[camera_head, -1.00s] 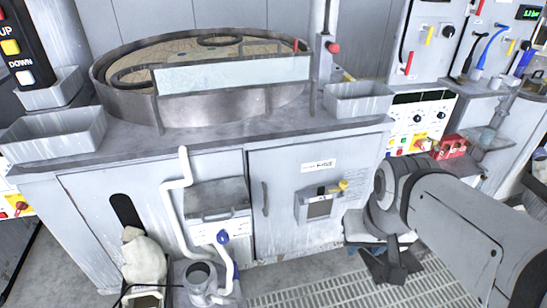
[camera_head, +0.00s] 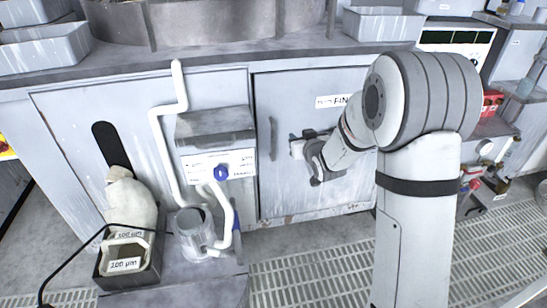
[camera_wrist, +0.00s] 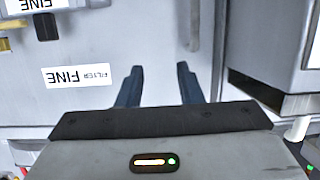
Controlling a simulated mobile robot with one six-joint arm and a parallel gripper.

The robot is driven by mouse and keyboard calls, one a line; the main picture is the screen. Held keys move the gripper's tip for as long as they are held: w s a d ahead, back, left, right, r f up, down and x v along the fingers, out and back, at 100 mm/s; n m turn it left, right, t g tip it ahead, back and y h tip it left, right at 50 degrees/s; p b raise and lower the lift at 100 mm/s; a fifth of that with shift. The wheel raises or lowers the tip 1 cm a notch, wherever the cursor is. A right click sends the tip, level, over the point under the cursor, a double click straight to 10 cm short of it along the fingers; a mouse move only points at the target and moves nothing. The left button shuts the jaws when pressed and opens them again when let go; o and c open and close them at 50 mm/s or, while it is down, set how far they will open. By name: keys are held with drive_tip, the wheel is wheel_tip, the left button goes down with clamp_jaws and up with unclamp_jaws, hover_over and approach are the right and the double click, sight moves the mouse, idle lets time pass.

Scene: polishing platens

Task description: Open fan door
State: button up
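A grey cabinet door (camera_head: 300,95) with a FINE label is closed. Its vertical handle (camera_head: 272,138) is near the door's left edge; no fan is visible on it. In the wrist view the door appears upside down, with its handle (camera_wrist: 193,25) at the upper right, beyond the fingers. My gripper (camera_wrist: 159,68) is open, with two dark fingers apart and nothing between them. In the head view my gripper (camera_head: 315,166) is in front of the door, right of the handle and apart from it; its fingers are hard to make out there.
A grey box (camera_head: 215,124) with a blue knob and white pipes (camera_head: 165,135) stand left of the door. A clear jug (camera_head: 190,237) and a bin with a filter bag (camera_head: 130,200) are lower left. The grated floor (camera_head: 310,275) before the door looks clear.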

sight(274, 145)
drive_tip(key=w+a+f+n+t+y+b, duration=0.1)
drive_tip(key=a+f+y+b, duration=0.15)
drive_tip(key=f, duration=0.25)
drive_tip(key=w+a+f+t+y+b, duration=0.1)
drive_tip(key=w+a+f+b, duration=0.15)
drive_tip(key=f, duration=0.25)
drive_tip(key=x, duration=0.4)
drive_tip(key=a+b+x, duration=0.1)
drive_tip(key=x, duration=0.2)
drive_tip(key=shift+s, duration=0.15)
drive_tip(key=shift+c, duration=0.3)
clamp_jaws()
